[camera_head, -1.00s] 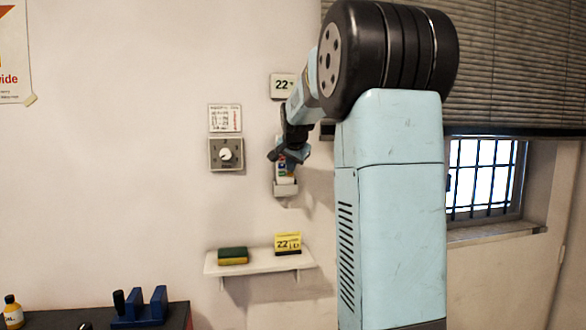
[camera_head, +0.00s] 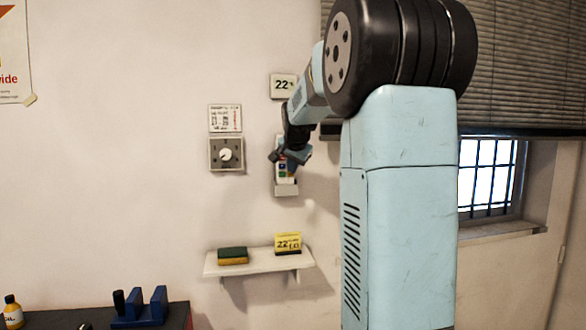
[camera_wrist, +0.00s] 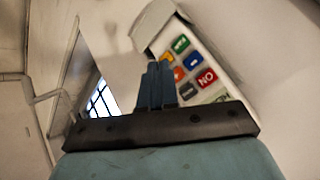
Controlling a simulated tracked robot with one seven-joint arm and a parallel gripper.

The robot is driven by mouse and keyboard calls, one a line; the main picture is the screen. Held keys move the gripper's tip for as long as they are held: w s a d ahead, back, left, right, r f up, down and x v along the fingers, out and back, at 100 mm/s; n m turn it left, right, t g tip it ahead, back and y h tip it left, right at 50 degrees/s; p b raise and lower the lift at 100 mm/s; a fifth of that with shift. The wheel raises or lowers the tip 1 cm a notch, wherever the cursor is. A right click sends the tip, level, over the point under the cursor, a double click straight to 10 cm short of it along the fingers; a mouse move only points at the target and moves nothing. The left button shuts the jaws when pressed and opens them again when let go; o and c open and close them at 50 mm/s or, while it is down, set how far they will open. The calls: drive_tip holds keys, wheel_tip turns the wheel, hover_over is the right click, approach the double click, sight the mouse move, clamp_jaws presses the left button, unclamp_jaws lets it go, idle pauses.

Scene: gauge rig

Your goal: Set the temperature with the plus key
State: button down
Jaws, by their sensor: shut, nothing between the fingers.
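A white keypad unit (camera_head: 285,172) with coloured keys sits in a grey wall holder (camera_head: 286,190). In the wrist view the keypad (camera_wrist: 210,58) shows tilted, with a green key (camera_wrist: 180,44), a blue key (camera_wrist: 193,62), a red NO key (camera_wrist: 206,78), an orange key (camera_wrist: 178,73) and a grey key (camera_wrist: 188,89). I cannot make out which is the plus key. My gripper (camera_head: 275,155) is shut and empty in front of the keypad's upper part. In the wrist view its fingertips (camera_wrist: 157,66) overlap the keypad's left edge; contact cannot be told. A wall display (camera_head: 284,85) reads 22.
A dial box (camera_head: 226,155) and a printed notice (camera_head: 225,118) are on the wall to the left. Below, a shelf (camera_head: 240,265) holds a sponge (camera_head: 233,256) and a yellow card (camera_head: 288,243) marked 22. A barred window (camera_head: 488,178) is at right.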

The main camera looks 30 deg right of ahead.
drive_tip(key=s, duration=0.2)
drive_tip(key=s+a, duration=0.1)
drive_tip(key=s, duration=0.1)
drive_tip(key=shift+s+a, duration=0.2)
drive_tip(key=shift+s, duration=0.2)
idle(0.9)
drive_tip(key=s+a+f+n+g+y, duration=0.1)
drive_tip(key=s+a+f+n, duration=0.3)
drive_tip(key=s, duration=0.6)
drive_tip(key=s+a+f+n+y, duration=0.1)
drive_tip(key=s+a+f+n, duration=0.3)
drive_tip(key=s+a, duration=0.5)
drive_tip(key=s+a+f+n+g+y, duration=0.1)
drive_tip(key=s+a+f+n, duration=0.2)
drive_tip(key=s, duration=1)
drive_tip(key=a+f, duration=0.2)
drive_tip(key=a, duration=0.1)
drive_tip(key=shift+a+n+g, duration=0.15)
drive_tip(key=shift+n+g, duration=0.15)
drive_tip(key=shift+n, duration=0.1)
